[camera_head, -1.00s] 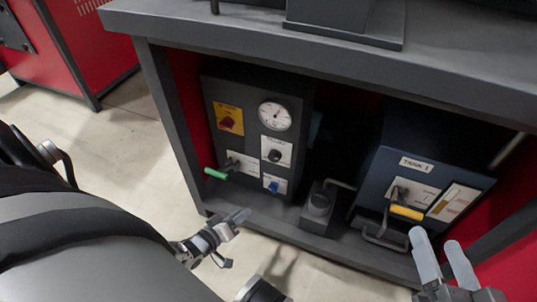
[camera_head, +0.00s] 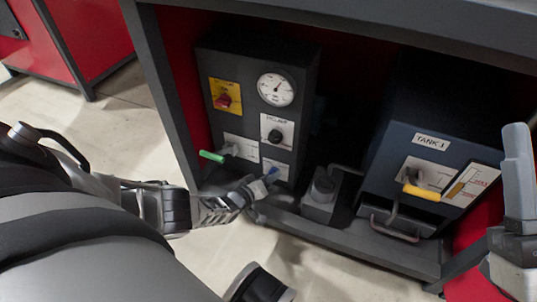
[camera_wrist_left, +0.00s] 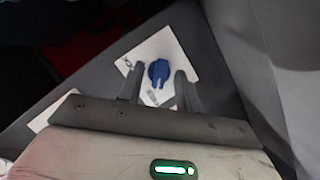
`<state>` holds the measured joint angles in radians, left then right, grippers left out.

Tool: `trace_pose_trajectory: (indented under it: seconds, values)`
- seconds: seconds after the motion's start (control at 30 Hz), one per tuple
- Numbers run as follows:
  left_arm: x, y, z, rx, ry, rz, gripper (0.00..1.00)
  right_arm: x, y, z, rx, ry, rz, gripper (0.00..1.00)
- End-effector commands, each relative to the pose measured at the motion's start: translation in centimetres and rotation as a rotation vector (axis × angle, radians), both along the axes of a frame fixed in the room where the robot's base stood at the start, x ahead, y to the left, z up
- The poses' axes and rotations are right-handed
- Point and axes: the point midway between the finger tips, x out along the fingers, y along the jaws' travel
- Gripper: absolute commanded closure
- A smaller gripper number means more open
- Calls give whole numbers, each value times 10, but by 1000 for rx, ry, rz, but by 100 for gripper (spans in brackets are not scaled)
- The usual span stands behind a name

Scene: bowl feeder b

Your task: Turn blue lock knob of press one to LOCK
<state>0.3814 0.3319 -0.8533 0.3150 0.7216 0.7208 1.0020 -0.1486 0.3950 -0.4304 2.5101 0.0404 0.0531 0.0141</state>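The blue lock knob (camera_wrist_left: 159,72) sits on a white label plate (camera_wrist_left: 172,48) low on the dark control panel (camera_head: 300,130). In the head view the knob (camera_head: 273,173) is partly covered by my left gripper (camera_head: 262,183). In the left wrist view, my left gripper (camera_wrist_left: 160,90) is open, one finger on each side of the knob's near part. Gaps show there, and I cannot tell whether either finger touches it. The plate's print is too small to read. My right gripper (camera_head: 519,165) is at the right edge, cut off by the frame.
A green-handled lever (camera_head: 211,156), a black knob (camera_head: 275,136), a red knob on a yellow plate (camera_head: 224,100) and a gauge (camera_head: 276,89) are close by. The TANK 1 box (camera_head: 400,150) with a yellow handle (camera_head: 420,193) stands right. The tabletop (camera_head: 400,35) overhangs above.

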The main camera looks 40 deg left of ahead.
Motion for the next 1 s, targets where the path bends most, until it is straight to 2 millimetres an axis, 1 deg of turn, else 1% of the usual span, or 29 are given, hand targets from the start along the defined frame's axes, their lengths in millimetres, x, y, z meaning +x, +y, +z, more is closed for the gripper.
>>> trace_pose_trajectory:
  seconds: [0.2, 0.27, 0.3, 0.33, 0.67, 0.83, 1.0]
  values:
    - [0, 0, 0, 0, 0, 0, 65, 0, 0, 1, -1, -2, 0, 44]
    - [0, 0, 0, 0, 0, 0, 82, 0, 0, 0, -1, -2, 0, 44]
    - [0, 0, 0, 0, 0, 0, 93, 0, 0, 0, -1, -2, 0, 44]
    - [0, 0, 0, 0, 0, 0, 97, 0, 0, 0, -1, -2, 0, 44]
    - [0, 0, 1, 15, 4, 1, 97, 0, 0, 1, 1, 4, 2, 44]
    - [1, 0, 2, 78, 18, 3, 98, 2, 0, 1, 7, 29, 6, 44]
    - [1, -1, 4, 190, 45, 5, 98, 7, -1, -6, 21, 109, 10, 44]
